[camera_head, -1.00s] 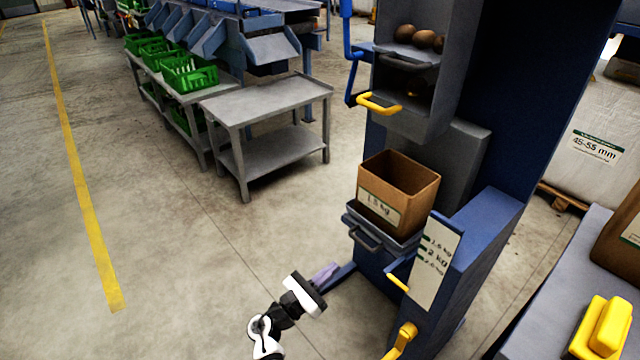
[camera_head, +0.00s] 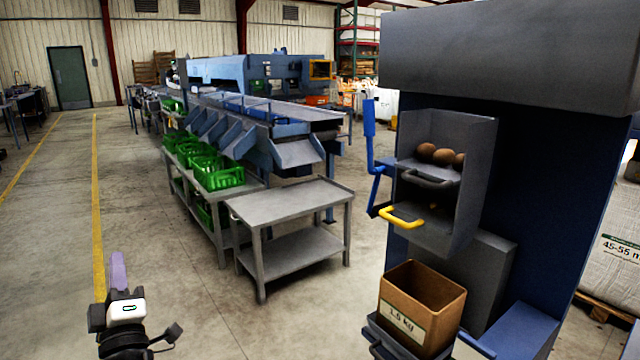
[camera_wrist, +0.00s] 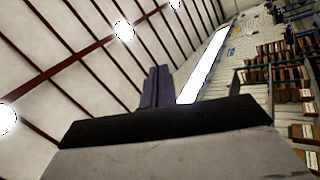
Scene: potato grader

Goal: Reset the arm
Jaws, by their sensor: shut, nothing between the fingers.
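My gripper (camera_head: 118,270) is at the lower left of the head view, pointing up, over the open floor. Its purple fingers are together with nothing between them. In the wrist view the closed fingers (camera_wrist: 157,86) stand up against the ceiling, with roof beams and lamps behind. My gripper is well apart from the blue weighing machine (camera_head: 560,200) at the right and touches nothing.
A cardboard box (camera_head: 420,305) marked 1.5 kg sits on the machine's lower shelf. Potatoes (camera_head: 436,154) lie in the hopper above, by a yellow handle (camera_head: 401,216). A grey table (camera_head: 290,205) and green crates (camera_head: 218,174) stand mid-view. Floor at left is clear.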

